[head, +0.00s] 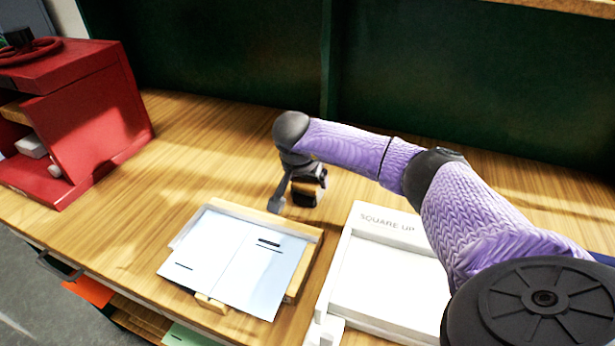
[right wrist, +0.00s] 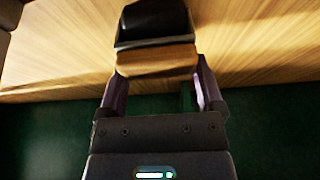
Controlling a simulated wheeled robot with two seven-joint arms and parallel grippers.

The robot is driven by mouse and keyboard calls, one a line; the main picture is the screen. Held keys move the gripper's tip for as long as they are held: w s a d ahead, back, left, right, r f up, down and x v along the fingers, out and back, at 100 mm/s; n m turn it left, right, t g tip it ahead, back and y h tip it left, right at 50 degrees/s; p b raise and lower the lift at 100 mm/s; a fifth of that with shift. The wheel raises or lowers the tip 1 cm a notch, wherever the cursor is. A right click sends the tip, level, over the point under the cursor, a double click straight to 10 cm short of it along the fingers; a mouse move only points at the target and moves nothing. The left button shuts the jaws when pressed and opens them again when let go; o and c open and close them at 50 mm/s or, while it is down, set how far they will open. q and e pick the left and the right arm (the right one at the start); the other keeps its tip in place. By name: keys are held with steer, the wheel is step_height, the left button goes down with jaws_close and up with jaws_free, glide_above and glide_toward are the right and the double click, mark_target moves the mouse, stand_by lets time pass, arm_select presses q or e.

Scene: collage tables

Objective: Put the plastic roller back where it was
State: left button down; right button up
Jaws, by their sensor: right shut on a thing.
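My right gripper (head: 298,186) reaches over the wooden table behind the paper board and is shut. Between its fingers in the right wrist view (right wrist: 160,95) is a small piece with a black part and a tan part, which I take for the plastic roller (right wrist: 155,60). It also shows in the head view, dark and partly covered by the gripper (head: 308,192). A round roller shape cannot be made out. I cannot tell whether the piece touches the table. My left gripper is not in view.
A wooden board (head: 303,277) with pale blue sheets (head: 232,262) lies at the front. A white tray marked SQUARE UP (head: 375,222) is to its right. A red press (head: 105,110) stands at the left. A dark green panel (head: 210,55) closes the back. The table's middle left is clear.

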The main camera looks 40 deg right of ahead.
steer(key=shift+r, duration=0.1)
steer(key=shift+f, duration=0.3)
steer(key=o, duration=0.9)
steer(key=p+v, duration=0.3)
steer(key=v, duration=0.9)
steer(key=shift+a+r, duration=0.1)
steer(key=shift+r, duration=0.2)
